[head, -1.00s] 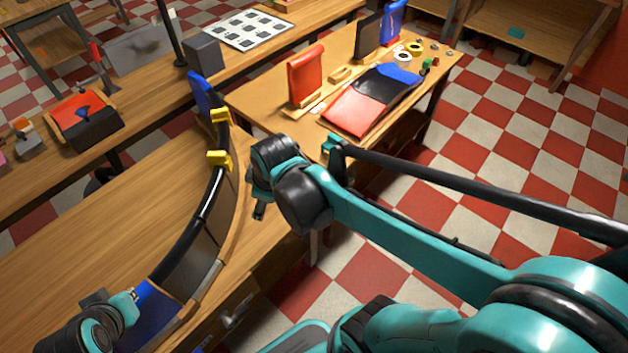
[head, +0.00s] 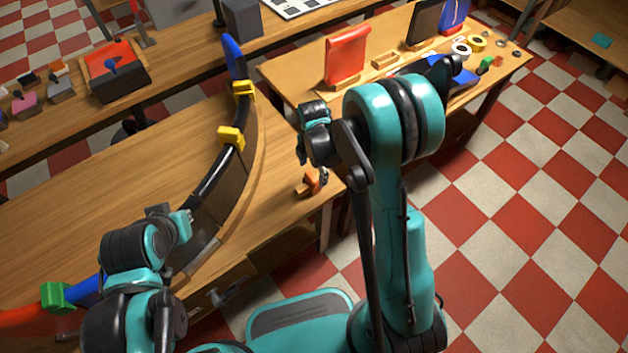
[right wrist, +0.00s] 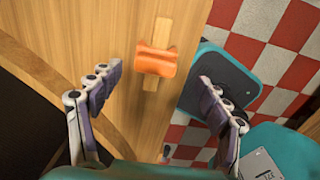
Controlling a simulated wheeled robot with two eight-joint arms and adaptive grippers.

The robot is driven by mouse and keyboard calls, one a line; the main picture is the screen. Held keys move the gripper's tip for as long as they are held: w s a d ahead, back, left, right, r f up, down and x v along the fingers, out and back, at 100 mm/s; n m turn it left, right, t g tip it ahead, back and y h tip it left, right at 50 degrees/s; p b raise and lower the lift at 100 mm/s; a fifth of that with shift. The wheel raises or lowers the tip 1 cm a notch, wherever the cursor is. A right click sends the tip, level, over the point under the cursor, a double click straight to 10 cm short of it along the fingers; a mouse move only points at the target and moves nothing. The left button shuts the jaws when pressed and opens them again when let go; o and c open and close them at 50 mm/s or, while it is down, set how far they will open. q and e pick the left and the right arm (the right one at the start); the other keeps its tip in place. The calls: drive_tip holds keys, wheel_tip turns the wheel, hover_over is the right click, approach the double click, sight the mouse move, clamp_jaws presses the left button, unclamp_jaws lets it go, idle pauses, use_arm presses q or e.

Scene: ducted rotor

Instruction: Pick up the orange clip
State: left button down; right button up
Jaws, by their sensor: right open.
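The orange clip (head: 311,183) lies near the right edge of the wooden bench, partly behind my right gripper in the head view. In the right wrist view the orange clip (right wrist: 155,60) sits on a narrow wooden strip (right wrist: 154,82), between and beyond the two fingertips. My right gripper (right wrist: 158,76) is open and empty, pointed at the clip; it shows above the clip in the head view (head: 320,176). My left gripper (head: 184,222) is beside the inner side of the curved duct section; whether its jaws are open is unclear.
A side table (head: 290,75) with a red panel (head: 346,56) stands behind.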

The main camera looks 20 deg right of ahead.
sight(312, 176)
drive_tip(key=f, duration=0.1)
drive_tip(key=f+b, duration=0.1)
drive_tip(key=f, duration=0.1)
drive_tip(key=f+b, duration=0.1)
drive_tip(key=f, duration=0.1)
drive_tip(key=shift+w+a, duration=0.1)
drive_tip(key=shift+w, duration=0.2)
drive_tip(key=c, duration=1.2)
drive_tip(key=shift+r, duration=0.2)
wheel_tip(312, 176, up, 4)
drive_tip(key=shift+s+r+p, duration=0.15)
drive_tip(key=shift+r+p, duration=0.1)
drive_tip(key=shift+p, duration=0.85)
drive_tip(key=s+d+r+p, duration=0.5)
drive_tip(key=s+r+p, duration=0.2)
drive_tip(key=s+r, duration=0.3)
drive_tip(key=shift+d+r, duration=0.35)
drive_tip(key=shift+r, duration=0.3)
